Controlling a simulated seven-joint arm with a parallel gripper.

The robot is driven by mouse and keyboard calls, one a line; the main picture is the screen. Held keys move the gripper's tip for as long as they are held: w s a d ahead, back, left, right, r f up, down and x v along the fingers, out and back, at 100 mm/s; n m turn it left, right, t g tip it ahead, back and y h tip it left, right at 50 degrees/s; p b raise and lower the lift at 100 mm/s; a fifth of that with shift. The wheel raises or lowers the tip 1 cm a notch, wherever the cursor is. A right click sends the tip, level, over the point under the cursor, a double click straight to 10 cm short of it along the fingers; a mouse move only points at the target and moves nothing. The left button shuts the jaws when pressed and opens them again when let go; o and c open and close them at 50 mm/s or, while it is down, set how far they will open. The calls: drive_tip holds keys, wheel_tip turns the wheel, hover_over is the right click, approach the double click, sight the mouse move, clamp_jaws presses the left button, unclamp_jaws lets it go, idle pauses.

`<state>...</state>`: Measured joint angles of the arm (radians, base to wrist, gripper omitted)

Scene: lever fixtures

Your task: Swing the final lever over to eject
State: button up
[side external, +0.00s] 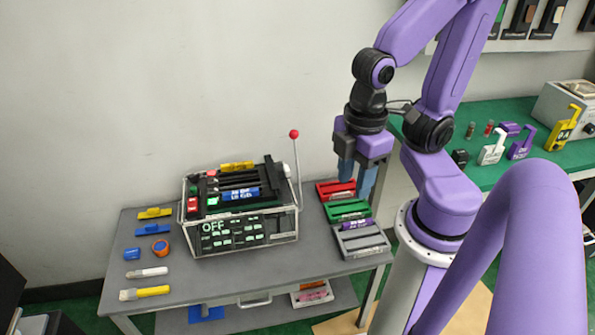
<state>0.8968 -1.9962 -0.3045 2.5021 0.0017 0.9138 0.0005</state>
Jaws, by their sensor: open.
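A clear-walled fixture box (240,212) stands on the grey table, with a dark front panel that reads "OFF" and colored blocks and black bars on top. A thin lever with a red ball knob (294,134) rises nearly upright at the box's right side. My gripper (357,185) is open, pointing down to the right of the lever and apart from it. Its blue fingers are above or beside the red tray (335,190) at the table's right; I cannot tell whether they touch it. Nothing shows between the fingers.
A green tray (347,210) and a grey tray (360,240) sit in front of the red tray. A green bench (480,170) with fixtures stands behind my arm at right.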

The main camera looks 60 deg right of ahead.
drive_tip(key=o, duration=0.4)
drive_tip(key=shift+w+a+f, duration=0.1)
drive_tip(key=shift+a, duration=0.05)
drive_tip(key=shift+c, duration=0.2)
drive_tip(key=w+a+f+m+t+y, duration=0.25)
drive_tip(key=w+f+m, duration=0.2)
drive_tip(key=w, duration=0.45)
drive_tip(key=w+a+f+m+t+y, duration=0.1)
drive_tip(key=w+a+f+m+t, duration=0.1)
drive_tip(key=w+a+f+m, duration=0.5)
drive_tip(key=w+d+f+t+h, duration=0.2)
drive_tip(key=w+d+f+t, duration=0.2)
drive_tip(key=w+d, duration=0.55)
drive_tip(key=m+t+h, duration=0.6)
drive_tip(key=h, duration=0.6)
approach(294, 134)
drive_tip(key=shift+f+x, duration=0.2)
drive_tip(key=shift+x, duration=3.05)
drive_tip(key=shift+f+x, duration=0.2)
drive_tip(key=shift+x, duration=3.05)
